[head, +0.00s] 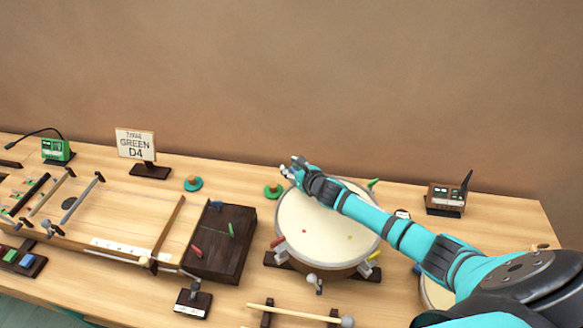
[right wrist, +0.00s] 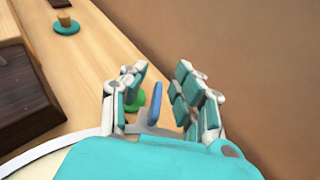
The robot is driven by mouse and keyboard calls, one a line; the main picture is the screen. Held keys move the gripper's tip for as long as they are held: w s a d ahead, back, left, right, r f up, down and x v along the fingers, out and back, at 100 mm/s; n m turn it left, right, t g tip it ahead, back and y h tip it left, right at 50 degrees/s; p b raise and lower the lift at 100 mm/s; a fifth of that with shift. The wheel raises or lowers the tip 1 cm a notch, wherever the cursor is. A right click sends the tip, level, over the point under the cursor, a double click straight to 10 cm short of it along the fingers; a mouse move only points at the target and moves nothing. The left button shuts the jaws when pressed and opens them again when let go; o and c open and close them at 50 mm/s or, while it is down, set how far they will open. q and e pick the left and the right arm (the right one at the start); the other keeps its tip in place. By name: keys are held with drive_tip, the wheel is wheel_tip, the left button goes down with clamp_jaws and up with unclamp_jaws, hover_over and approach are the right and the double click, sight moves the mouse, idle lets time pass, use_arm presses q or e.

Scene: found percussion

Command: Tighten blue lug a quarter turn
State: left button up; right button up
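The drum (head: 312,225) has a pale round head and several coloured lugs around its rim. The blue lug (right wrist: 155,104) shows upright between the fingers of my right gripper (right wrist: 160,85) in the right wrist view. The fingers stand open on both sides of it, with gaps visible. In the head view my right gripper (head: 291,170) is at the drum's far left rim and hides the blue lug. A green lug (head: 373,183), a red lug (head: 279,241) and a yellow lug (head: 374,255) show on the rim. My left gripper is not in view.
A green round piece (head: 272,191) lies close beside the right gripper. A dark wooden box (head: 220,243) stands left of the drum, and a mallet (head: 300,313) lies in front. A sign reading GREEN D4 (head: 135,145) and a small device (head: 445,197) stand at the back.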

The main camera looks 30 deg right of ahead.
clamp_jaws()
drive_tip(key=shift+m+h, duration=0.6)
drive_tip(key=shift+h, duration=0.1)
idle(0.5)
